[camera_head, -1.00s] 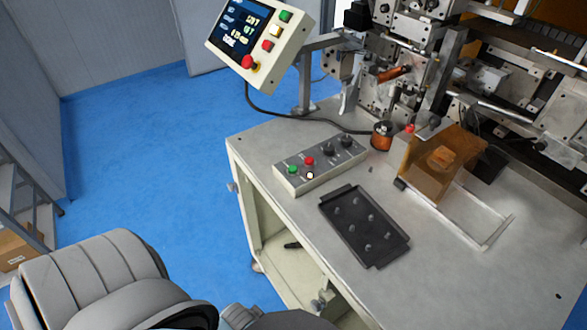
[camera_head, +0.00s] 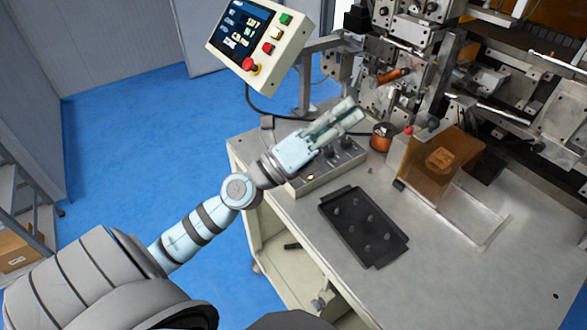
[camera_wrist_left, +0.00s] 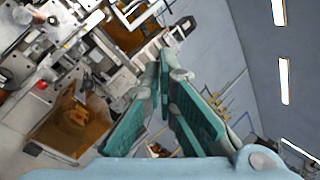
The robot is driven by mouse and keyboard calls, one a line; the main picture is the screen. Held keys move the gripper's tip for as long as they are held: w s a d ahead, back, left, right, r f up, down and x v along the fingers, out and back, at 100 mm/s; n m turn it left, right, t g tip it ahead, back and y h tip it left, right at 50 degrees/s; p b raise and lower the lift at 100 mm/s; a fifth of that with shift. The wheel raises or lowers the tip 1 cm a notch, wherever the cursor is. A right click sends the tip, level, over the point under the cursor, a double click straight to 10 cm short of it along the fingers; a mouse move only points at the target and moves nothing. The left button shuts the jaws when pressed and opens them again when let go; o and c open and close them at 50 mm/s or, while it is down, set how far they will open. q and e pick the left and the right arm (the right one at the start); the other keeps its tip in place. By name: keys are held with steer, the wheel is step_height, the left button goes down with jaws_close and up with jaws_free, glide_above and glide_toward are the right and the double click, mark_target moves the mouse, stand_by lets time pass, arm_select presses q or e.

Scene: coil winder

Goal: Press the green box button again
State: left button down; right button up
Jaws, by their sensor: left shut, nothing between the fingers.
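The grey control box (camera_head: 329,176) sits on the machine table near its left edge. My left gripper (camera_head: 352,112) is over the box in the head view and hides its left part, where the green and red buttons are; the green box button is covered. The gripper is shut and empty, with its fingers pointing up and right, past the box's black knobs (camera_head: 345,143). In the left wrist view the closed teal fingers (camera_wrist_left: 166,62) point toward the machine, and I cannot make out the box there. My right gripper is not in view.
A screen panel (camera_head: 262,40) with its own green button (camera_head: 286,19) stands on a post behind the box. A black tray (camera_head: 346,246) with several small parts, a copper spool (camera_head: 381,137) and an amber guard (camera_head: 420,172) are nearby. The table's front right is clear.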

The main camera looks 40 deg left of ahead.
arm_select(q)
step_height(320, 180, down, 8)
steer(key=w+m+g, duration=0.3)
steer(key=m+g, duration=0.7)
steer(key=m, duration=0.6)
steer(key=a+f+m+g+y, duration=0.1)
steer(key=a+f+y, duration=0.3)
steer(key=a, duration=0.9)
steer(key=g+y, duration=0.1)
steer(key=y, duration=0.2)
steer(key=shift+w+a+y, duration=0.15)
steer(key=shift+a+y, duration=0.15)
steer(key=shift+a, duration=0.1)
steer(key=shift+f, duration=0.1)
step_height(320, 180, down, 8)
steer(key=b, duration=0.6)
steer(key=shift+f, duration=0.15)
steer(key=shift+f+b, duration=0.3)
steer(key=shift+b, duration=0.15)
